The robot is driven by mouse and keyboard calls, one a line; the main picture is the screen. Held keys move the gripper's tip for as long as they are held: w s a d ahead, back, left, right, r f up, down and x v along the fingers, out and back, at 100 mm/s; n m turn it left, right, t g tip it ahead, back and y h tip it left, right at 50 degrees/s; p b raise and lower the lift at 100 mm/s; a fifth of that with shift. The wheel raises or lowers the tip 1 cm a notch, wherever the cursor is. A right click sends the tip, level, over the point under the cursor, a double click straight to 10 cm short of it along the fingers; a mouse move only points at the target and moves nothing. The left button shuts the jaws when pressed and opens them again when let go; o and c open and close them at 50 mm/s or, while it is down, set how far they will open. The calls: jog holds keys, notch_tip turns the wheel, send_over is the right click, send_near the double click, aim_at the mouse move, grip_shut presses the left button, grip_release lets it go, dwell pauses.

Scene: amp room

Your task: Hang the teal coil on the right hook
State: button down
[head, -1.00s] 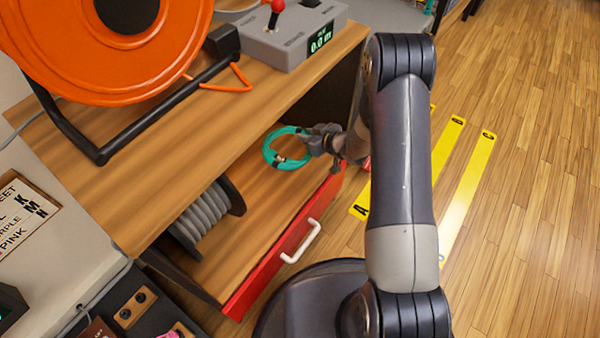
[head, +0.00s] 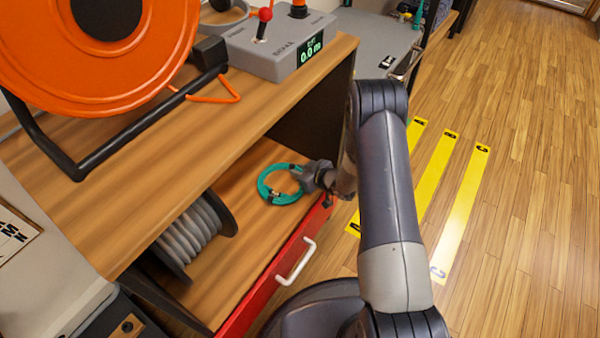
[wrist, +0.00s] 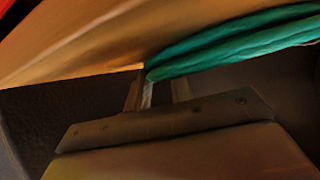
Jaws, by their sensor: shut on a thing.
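The teal coil (head: 266,192) is a ring of cable over the wooden lower shelf, below the bench top, in the head view. My gripper (head: 303,178) is at the coil's right side and shut on it. In the wrist view, teal strands (wrist: 235,42) run from the fingers (wrist: 152,92) to the upper right. I cannot tell whether the coil touches the shelf. No hook shows in these frames.
A grey cable spool (head: 192,235) stands on the lower shelf (head: 250,232), left of the coil. A red drawer front (head: 270,285) with a white handle runs along the shelf's edge. Above are the orange reel (head: 70,75) and grey control box (head: 285,45). Open floor (head: 525,220) lies right.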

jog(key=c, duration=1.3)
grip_release()
jog(key=shift+o, duration=0.2)
jog(key=shift+f, duration=0.15)
jog(key=p+v, duration=0.3)
jog(key=v, duration=0.7)
jog(key=shift+s+d+p, duration=0.25)
jog(key=shift+s+p, duration=0.05)
jog(key=shift+s, duration=0.05)
jog(key=b+x, duration=0.4)
jog(key=x, duration=0.7)
jog(key=shift+w+a, duration=0.1)
jog(key=shift+a, duration=0.05)
notch_tip(320, 180, up, 6)
jog(key=p, duration=0.2)
jog(key=shift+p, duration=0.3)
jog(key=shift+r, duration=0.75)
